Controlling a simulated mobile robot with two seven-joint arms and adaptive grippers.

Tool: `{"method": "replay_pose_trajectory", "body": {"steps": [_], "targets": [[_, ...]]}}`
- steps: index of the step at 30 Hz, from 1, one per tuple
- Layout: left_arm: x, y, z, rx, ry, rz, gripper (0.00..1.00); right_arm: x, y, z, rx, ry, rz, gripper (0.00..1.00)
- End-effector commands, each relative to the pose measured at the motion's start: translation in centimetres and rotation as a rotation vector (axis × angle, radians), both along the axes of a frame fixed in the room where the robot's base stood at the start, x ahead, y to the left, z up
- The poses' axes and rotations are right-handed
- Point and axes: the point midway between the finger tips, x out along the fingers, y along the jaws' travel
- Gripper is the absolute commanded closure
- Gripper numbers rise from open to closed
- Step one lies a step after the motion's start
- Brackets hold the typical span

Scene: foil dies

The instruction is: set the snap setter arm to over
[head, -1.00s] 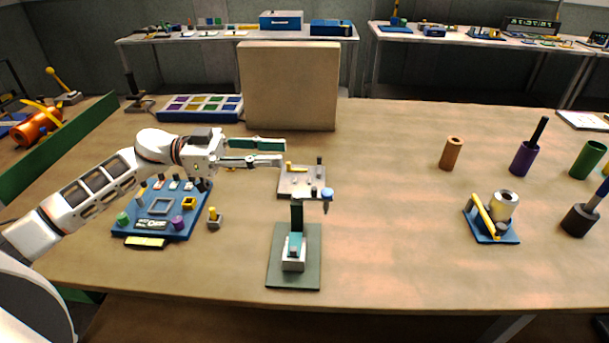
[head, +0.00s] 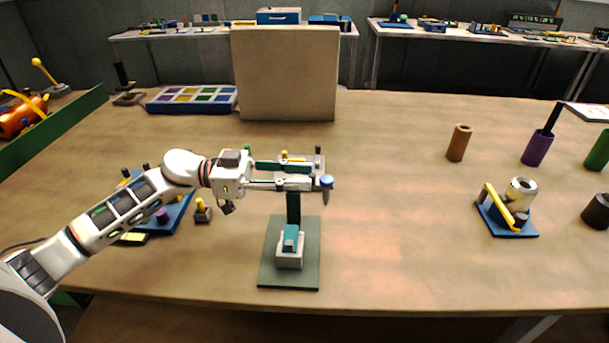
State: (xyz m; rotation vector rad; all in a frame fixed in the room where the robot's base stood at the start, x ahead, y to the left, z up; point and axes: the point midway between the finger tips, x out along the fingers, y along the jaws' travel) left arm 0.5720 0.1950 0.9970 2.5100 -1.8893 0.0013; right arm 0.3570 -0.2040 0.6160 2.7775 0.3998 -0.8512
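The snap setter, as I take it, stands at the front middle of the table. It has a dark green base plate (head: 270,272), a small white and teal block (head: 290,246) and a dark upright post (head: 293,207). A blue knob (head: 326,181) with a grey pin below sits at its top right. My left gripper (head: 312,175) reaches in from the left across the top of the post. Its two fingers are apart, with a gap between them, and their tips are near the blue knob. Whether they touch it I cannot tell. The gripper hides most of the setter's top. My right gripper is not in view.
A grey plate with small pegs is mostly hidden behind my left gripper. A blue board (head: 172,215) is partly behind my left arm, beside a small yellow-topped peg (head: 202,210). A beige panel (head: 285,75) stands behind. A blue-based fixture (head: 510,222) and cylinders stand right; the table between is clear.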

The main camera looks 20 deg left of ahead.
Motion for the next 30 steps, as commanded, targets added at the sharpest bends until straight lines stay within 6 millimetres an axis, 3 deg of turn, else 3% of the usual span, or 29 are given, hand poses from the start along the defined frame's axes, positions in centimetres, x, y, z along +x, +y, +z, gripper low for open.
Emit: {"method": "replay_pose_trajectory", "body": {"steps": [5,13,14,17,30], "targets": [[0.4,-1.3,0.0,0.000,0.001,-0.001,0.73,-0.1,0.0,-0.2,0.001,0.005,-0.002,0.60],[0.4,-1.5,-0.1,0.001,0.001,0.000,0.73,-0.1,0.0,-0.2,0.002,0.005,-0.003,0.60],[0.4,-1.5,-0.1,0.001,0.001,0.000,0.75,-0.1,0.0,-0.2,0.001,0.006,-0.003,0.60],[0.4,-1.5,-0.1,0.001,0.001,0.000,1.00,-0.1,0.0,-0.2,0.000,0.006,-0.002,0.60],[0.0,-0.4,-0.2,0.004,0.002,-0.019,1.00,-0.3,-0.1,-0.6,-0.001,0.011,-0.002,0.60]]}}
